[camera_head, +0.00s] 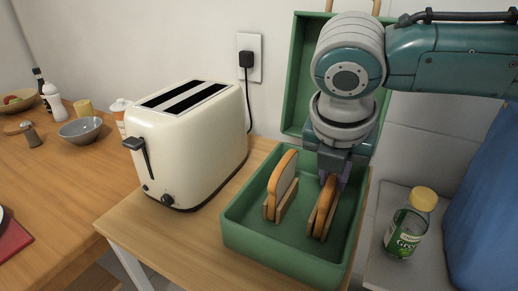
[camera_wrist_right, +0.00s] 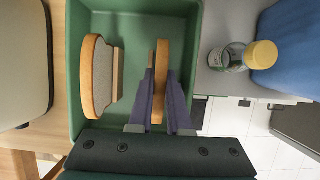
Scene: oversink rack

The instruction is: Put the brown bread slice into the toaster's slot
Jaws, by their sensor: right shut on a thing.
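The brown bread slice (camera_head: 326,204) stands on edge in a wooden holder on the right side of the green box (camera_head: 234,238). My right gripper (camera_head: 333,181) reaches down from above and is shut on this slice. In the right wrist view, its purple fingers (camera_wrist_right: 160,102) lie on both sides of the slice (camera_wrist_right: 162,62). The cream toaster (camera_head: 205,140) stands left of the box with two dark slots (camera_head: 185,95) on top; both look empty. My left gripper is not in view.
A paler bread slice (camera_head: 284,176) stands in another holder, left of the held one. The box's raised green lid (camera_head: 307,75) is behind. A yellow-capped jar (camera_head: 408,225) stands right of the box. A bowl (camera_head: 80,130) and bottles are far left.

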